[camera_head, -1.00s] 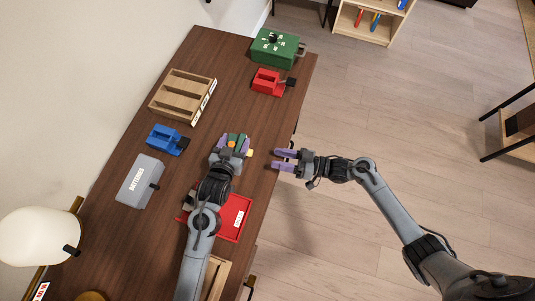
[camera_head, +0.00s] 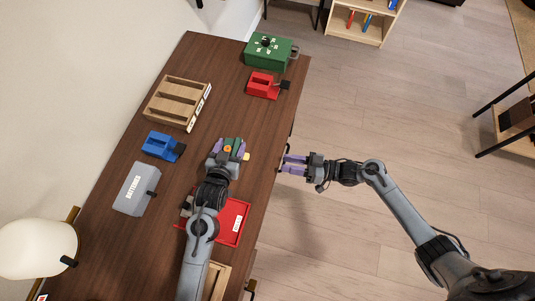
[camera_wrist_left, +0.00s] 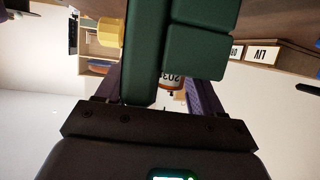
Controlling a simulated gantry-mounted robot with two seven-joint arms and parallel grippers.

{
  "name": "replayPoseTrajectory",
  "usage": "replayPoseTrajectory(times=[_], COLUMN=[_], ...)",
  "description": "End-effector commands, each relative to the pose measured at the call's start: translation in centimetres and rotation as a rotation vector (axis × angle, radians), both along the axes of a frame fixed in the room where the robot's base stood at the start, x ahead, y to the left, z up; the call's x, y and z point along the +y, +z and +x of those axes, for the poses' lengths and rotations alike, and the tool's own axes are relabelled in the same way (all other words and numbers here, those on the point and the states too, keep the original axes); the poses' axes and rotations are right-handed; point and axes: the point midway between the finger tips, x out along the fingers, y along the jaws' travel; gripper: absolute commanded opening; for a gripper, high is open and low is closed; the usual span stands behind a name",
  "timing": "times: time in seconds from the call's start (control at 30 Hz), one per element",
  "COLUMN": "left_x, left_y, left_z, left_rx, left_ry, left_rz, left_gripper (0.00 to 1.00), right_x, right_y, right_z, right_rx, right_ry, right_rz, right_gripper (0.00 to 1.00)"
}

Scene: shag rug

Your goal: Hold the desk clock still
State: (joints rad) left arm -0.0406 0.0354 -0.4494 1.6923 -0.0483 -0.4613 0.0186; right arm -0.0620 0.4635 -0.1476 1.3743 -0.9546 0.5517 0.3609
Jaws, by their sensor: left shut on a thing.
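The green desk clock (camera_head: 231,144) is near the middle of the desk, with an orange round spot on it and a yellow knob at its side. My left gripper (camera_head: 229,150) has its purple fingers on either side of the clock and is shut on it. In the left wrist view the clock's green body (camera_wrist_left: 152,50) fills the space by the fingers, with the yellow knob (camera_wrist_left: 108,32) and part of an orange-and-white cylinder (camera_wrist_left: 173,80) visible. I cannot tell whether the clock touches the desk. My right gripper (camera_head: 294,164) is open and empty just off the desk's right edge.
A red tray (camera_head: 236,222) lies beside my left arm. A grey batteries box (camera_head: 136,190), blue holder (camera_head: 160,145), wooden compartment tray (camera_head: 178,100), red holder (camera_head: 262,85) and green box (camera_head: 267,54) stand around. The desk between clock and red holder is clear.

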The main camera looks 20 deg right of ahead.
Motion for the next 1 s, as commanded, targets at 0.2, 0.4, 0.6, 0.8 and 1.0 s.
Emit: replayPoseTrajectory(times=[0.2,0.4,0.6,0.8,1.0], left_x=[0.0,0.0,0.0,0.0,0.0], left_y=[-0.2,-0.2,-0.2,-0.2,-0.2], left_z=[-0.1,-0.1,-0.1,-0.1,-0.1], left_rx=[0.005,0.005,0.005,0.005,0.005], left_ry=[-0.001,-0.001,-0.001,-0.001,-0.001], left_rz=[0.001,0.001,0.001,0.001,0.001], left_gripper=[0.31,0.31,0.31,0.31,0.31], right_x=[0.1,0.2,1.3,3.8,6.9], right_y=[-0.2,-0.2,0.0,0.1,0.1], right_z=[-0.1,-0.1,0.5,1.8,3.5], right_rx=[-0.189,-0.366,-0.428,-0.427,-0.424], right_ry=[0.007,0.007,-0.005,-0.008,-0.007], right_rz=[-0.113,-0.211,-0.232,-0.228,-0.226], right_gripper=[0.35,0.35,0.35,0.35,0.35])
